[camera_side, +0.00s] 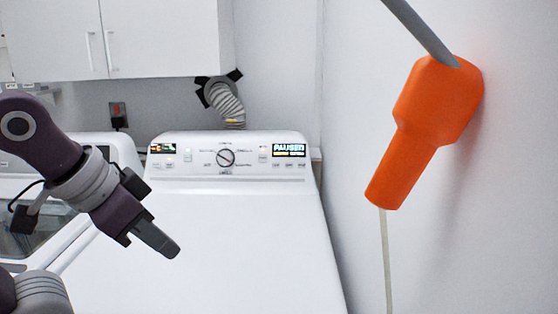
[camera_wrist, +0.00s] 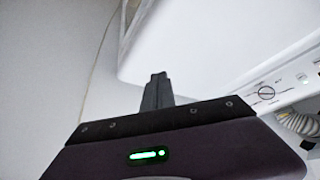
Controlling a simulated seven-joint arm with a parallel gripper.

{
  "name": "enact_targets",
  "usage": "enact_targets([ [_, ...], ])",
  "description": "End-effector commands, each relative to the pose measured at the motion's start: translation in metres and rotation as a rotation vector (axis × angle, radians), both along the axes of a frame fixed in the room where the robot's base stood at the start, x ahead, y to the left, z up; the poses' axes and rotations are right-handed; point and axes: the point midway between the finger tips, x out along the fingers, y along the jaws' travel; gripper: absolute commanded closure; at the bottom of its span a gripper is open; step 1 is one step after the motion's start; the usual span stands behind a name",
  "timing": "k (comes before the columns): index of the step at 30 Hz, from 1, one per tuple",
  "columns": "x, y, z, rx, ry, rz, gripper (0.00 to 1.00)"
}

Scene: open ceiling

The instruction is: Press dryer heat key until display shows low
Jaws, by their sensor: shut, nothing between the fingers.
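The white dryer (camera_side: 220,240) stands in the middle of the side view, with its control panel (camera_side: 200,170) along the back. A display on the right of the panel (camera_side: 289,150) appears to read "PAUSED". A smaller display (camera_side: 162,148) sits at the panel's left. Small keys (camera_side: 289,165) lie below the right display; their labels are too small to read, so I cannot tell the heat key.
A second white machine (camera_side: 120,145) stands at the left. White cabinets (camera_side: 110,40) hang above. A vent hose (camera_side: 226,102) rises behind the dryer. An orange holder (camera_side: 425,125) with a grey rod is near the right wall. The dryer top looks clear.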

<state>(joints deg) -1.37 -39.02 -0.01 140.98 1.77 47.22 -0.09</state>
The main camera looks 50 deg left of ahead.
Motion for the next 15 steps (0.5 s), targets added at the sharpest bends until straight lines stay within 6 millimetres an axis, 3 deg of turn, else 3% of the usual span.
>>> enact_targets([
  [9,0.141,0.056,0.038,0.146,-0.208,0.047,1.0],
  [15,0.231,0.098,0.048,0.235,-0.346,0.034,1.0],
])
